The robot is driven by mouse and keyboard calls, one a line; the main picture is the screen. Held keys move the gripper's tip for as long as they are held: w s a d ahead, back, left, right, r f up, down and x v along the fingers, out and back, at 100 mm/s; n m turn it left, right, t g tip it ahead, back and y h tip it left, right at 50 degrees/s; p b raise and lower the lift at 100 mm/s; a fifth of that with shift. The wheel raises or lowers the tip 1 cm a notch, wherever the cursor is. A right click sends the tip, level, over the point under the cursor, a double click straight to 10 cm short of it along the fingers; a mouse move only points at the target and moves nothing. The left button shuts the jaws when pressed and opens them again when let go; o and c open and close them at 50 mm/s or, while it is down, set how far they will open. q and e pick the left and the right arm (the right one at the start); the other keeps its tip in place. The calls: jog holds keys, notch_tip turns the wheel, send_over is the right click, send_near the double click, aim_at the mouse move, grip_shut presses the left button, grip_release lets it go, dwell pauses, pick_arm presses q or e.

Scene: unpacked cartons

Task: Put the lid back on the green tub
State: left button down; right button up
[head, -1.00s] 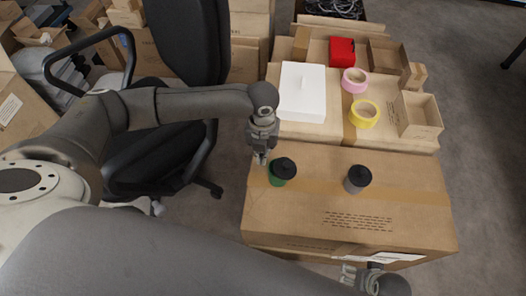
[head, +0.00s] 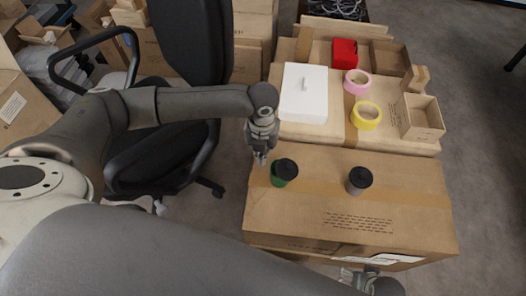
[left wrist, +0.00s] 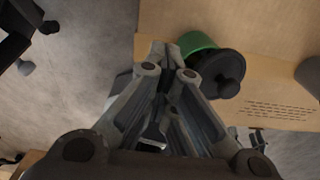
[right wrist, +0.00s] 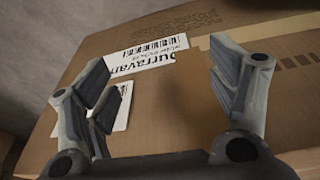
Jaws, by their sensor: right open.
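The green tub (head: 281,182) stands upright near the left end of the closed carton's top. A black lid (head: 286,166) with a knob rests on it. Whether it is fully seated is hard to tell. In the left wrist view the green tub (left wrist: 198,42) and the black lid (left wrist: 218,73) are right of the fingertips. My left gripper (head: 262,158) is just left of the tub, with its fingertips together and nothing seen between them. My right gripper (head: 357,279) is at the carton's near side, open and empty; the right wrist view shows its spread fingers (right wrist: 165,85) before the carton wall.
A grey tub (head: 359,186) with a black lid stands on the same carton (head: 300,215). Behind are a white box (head: 303,95), yellow tape (head: 367,116), pink tape (head: 357,82) and a red box (head: 345,53). An office chair (head: 160,140) stands left. The carton's front top is clear.

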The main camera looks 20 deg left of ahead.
pick_arm(q)
jog(key=shift+a+r, duration=0.1)
jog(key=shift+a, duration=0.1)
pick_arm(e)
jog(key=shift+w+f, duration=0.1)
jog(key=shift+f, duration=0.35)
jog(key=shift+f, duration=0.25)
pick_arm(q)
jog(key=shift+a+p, duration=0.1)
jog(key=shift+p, duration=0.2)
pick_arm(e)
jog(key=shift+s+f, duration=0.1)
jog(key=shift+s, duration=0.15)
pick_arm(q)
jog(key=shift+s, duration=0.1)
pick_arm(e)
jog(key=shift+s+f, duration=0.15)
jog(key=shift+f, duration=0.1)
pick_arm(q)
jog(key=shift+a+r, duration=0.1)
jog(key=shift+a, duration=0.15)
pick_arm(e)
jog(key=shift+s+d+f, duration=0.1)
jog(key=shift+s+f, duration=0.25)
jog(key=shift+f, duration=0.3)
